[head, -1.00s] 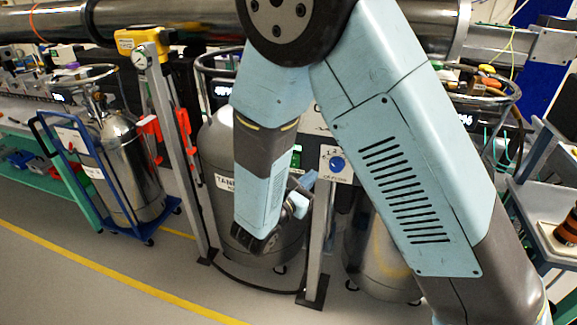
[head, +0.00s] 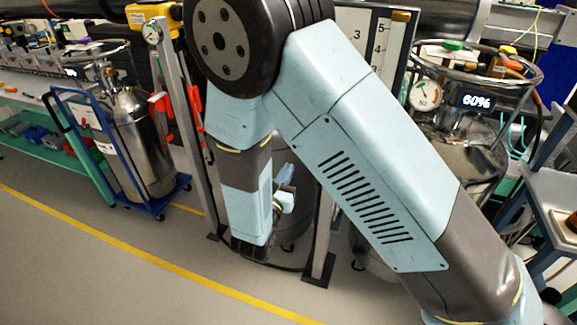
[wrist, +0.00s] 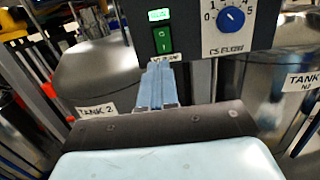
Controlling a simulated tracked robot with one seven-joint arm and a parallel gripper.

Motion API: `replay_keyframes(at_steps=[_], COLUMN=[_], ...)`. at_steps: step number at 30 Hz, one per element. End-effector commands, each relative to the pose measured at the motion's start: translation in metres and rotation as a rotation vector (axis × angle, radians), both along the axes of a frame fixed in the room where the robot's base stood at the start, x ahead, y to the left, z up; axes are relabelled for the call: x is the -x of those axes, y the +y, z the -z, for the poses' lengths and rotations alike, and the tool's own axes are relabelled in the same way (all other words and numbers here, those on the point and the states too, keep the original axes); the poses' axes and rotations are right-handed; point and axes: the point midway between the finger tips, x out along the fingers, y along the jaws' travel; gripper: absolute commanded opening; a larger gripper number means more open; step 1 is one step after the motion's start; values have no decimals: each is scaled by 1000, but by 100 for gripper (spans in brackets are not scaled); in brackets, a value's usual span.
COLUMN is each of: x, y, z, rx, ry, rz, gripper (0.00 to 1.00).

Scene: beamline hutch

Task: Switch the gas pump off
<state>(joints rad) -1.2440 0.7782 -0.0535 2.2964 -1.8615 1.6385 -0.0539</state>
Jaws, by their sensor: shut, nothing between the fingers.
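The gas pump switch (wrist: 161,40) is a green rocker on a dark control box (wrist: 262,10) in the wrist view, with a lit green display (wrist: 159,15) above it. A small label (wrist: 165,60) under the switch is partly covered by my fingertips. My gripper (wrist: 158,68) is shut and empty, its blue fingers pointing up just below the switch. I cannot tell whether they touch the box. In the head view my gripper (head: 286,178) shows beside my forearm, while my arm hides the switch.
A blue dial (wrist: 231,19) on a white plate is right of the switch. A trolley with a cylinder (head: 140,140) stands at left. The floor (head: 90,270) at front left is clear.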

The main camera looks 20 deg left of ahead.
Motion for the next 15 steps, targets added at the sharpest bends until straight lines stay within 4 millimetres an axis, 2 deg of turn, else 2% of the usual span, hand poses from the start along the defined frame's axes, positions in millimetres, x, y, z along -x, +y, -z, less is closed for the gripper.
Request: replay_keyframes(at_steps=[15], x=[-88], y=[-7], z=[-11], rx=[0], ry=[0], rz=[1], gripper=[0])
